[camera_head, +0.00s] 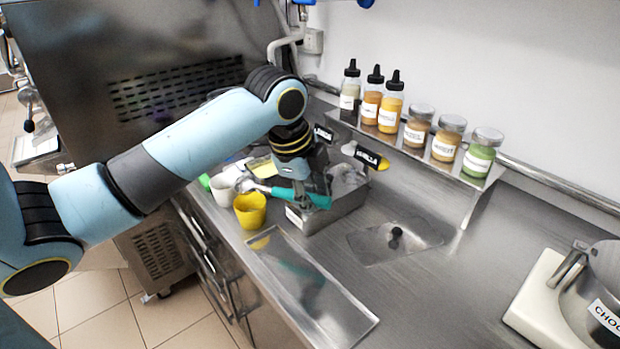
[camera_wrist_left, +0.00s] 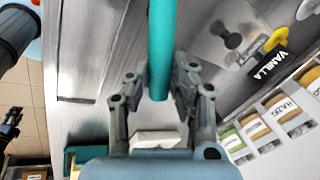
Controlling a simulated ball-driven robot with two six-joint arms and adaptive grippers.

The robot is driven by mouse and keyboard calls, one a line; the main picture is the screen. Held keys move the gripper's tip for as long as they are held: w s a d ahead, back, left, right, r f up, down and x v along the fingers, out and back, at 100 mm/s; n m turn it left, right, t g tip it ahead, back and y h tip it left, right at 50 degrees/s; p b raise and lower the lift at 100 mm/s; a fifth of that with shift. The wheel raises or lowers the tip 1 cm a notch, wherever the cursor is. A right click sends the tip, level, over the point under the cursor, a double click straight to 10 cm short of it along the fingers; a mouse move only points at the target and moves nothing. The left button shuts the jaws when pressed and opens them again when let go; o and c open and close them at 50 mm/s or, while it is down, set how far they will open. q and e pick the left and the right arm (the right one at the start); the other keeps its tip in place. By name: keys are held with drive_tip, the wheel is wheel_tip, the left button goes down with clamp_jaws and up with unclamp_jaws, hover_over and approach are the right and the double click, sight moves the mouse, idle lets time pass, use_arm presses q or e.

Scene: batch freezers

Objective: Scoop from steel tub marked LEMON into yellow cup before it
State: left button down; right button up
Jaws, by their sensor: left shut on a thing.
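My left gripper (camera_head: 308,190) is shut on the teal handle (camera_head: 318,201) of a scoop, and the handle also shows between the fingers in the left wrist view (camera_wrist_left: 161,50). In the head view the handle slants toward a pale end near the cups; whether that end carries anything is too small to tell. The yellow cup (camera_head: 250,212) stands upright on the counter, just left of a steel tub (camera_head: 338,211), which my gripper partly covers. The tub's white label is not readable. I cannot tell which tub is marked LEMON.
A white cup (camera_head: 224,190) stands behind the yellow one. A black VANILLA tag (camera_head: 367,157) is close right of my gripper. A shallow steel tray (camera_head: 345,318) lies in front. Bottles and jars (camera_head: 417,127) line a raised shelf.

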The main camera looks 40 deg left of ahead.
use_arm(q)
drive_tip(key=g+p, duration=0.1)
drive_tip(key=p, duration=0.1)
drive_tip(key=w+r+g+h+p, duration=0.1)
drive_tip(key=g, duration=0.1)
drive_tip(key=shift+w+a+p, duration=0.1)
drive_tip(key=shift+a+p, duration=0.05)
drive_tip(key=shift+p, duration=0.2)
drive_tip(key=shift+r+p, duration=0.65)
drive_tip(key=shift+p, duration=0.05)
drive_tip(key=shift+r, duration=0.25)
